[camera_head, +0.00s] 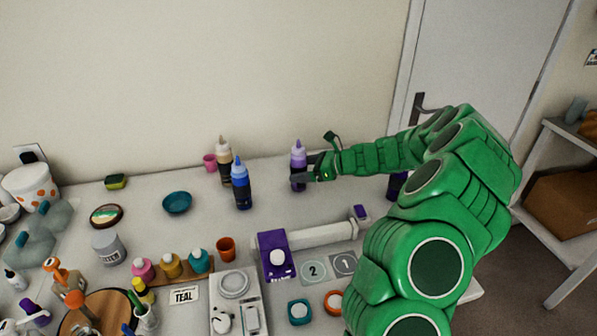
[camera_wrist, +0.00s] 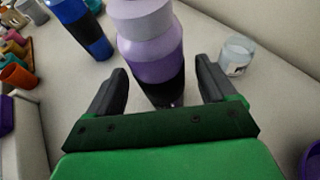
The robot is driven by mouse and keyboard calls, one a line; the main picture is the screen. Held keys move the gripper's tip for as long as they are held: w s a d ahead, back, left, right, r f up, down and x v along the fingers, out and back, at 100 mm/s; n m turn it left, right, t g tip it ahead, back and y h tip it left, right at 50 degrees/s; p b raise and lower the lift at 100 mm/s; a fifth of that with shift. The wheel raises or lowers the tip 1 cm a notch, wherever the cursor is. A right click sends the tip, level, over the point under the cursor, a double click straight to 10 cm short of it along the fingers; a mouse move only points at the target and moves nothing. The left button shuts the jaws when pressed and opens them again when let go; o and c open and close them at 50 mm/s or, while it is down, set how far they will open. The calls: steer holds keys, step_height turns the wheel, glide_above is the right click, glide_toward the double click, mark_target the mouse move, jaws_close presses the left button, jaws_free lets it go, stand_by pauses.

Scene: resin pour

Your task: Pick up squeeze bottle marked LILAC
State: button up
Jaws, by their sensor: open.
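The lilac squeeze bottle (camera_head: 298,153), purple with a pale nozzle and a dark lower band, stands upright near the back wall. Its label is not legible. In the wrist view the bottle (camera_wrist: 153,57) stands between the fingertips, with a gap on each side. My gripper (camera_head: 306,177) is open at the bottle's lower part, reaching in from the right; its fingers also show in the wrist view (camera_wrist: 162,88). One finger hides part of the bottle's lower body in the head view.
A blue bottle (camera_head: 241,186) and a brown-beige bottle (camera_head: 224,160) stand to the left, with a pink cup (camera_head: 210,162) beside them. A clear jar (camera_wrist: 236,57) stands beyond the right finger.

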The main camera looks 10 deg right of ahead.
steer(key=shift+x, duration=0.95)
steer(key=c, duration=1.2)
steer(key=shift+d, duration=0.1)
